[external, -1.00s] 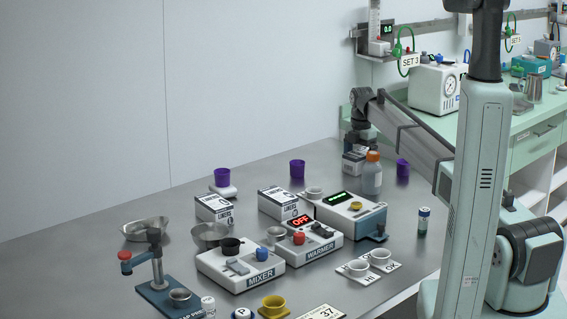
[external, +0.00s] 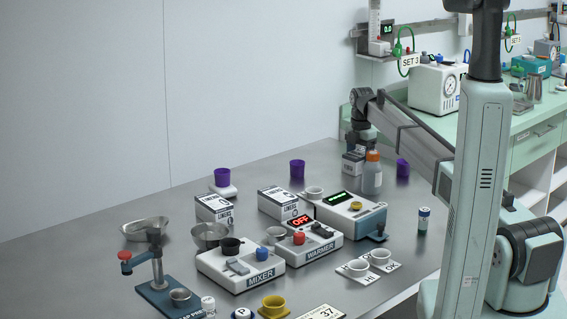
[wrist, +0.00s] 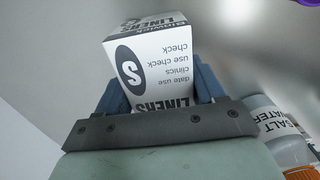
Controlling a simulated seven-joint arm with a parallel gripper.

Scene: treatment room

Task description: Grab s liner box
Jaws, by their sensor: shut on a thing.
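The S liner box (wrist: 150,65) is white with a dark oval marked S and black LINERS print. In the wrist view my gripper (wrist: 160,95) is shut on it, with one blue finger at each side. In the external view the same box (external: 353,164) is at the back right of the steel table, under my wrist. My gripper (external: 360,143) is partly hidden there by my own arm. I cannot tell whether the box touches the table.
A bottle with an orange cap (external: 372,174), labelled SALT WATER in the wrist view (wrist: 280,122), stands close beside the box. Two other liner boxes (external: 213,208) (external: 278,202) stand farther left. A purple cup (external: 403,167) is to the right, another (external: 297,169) to the left.

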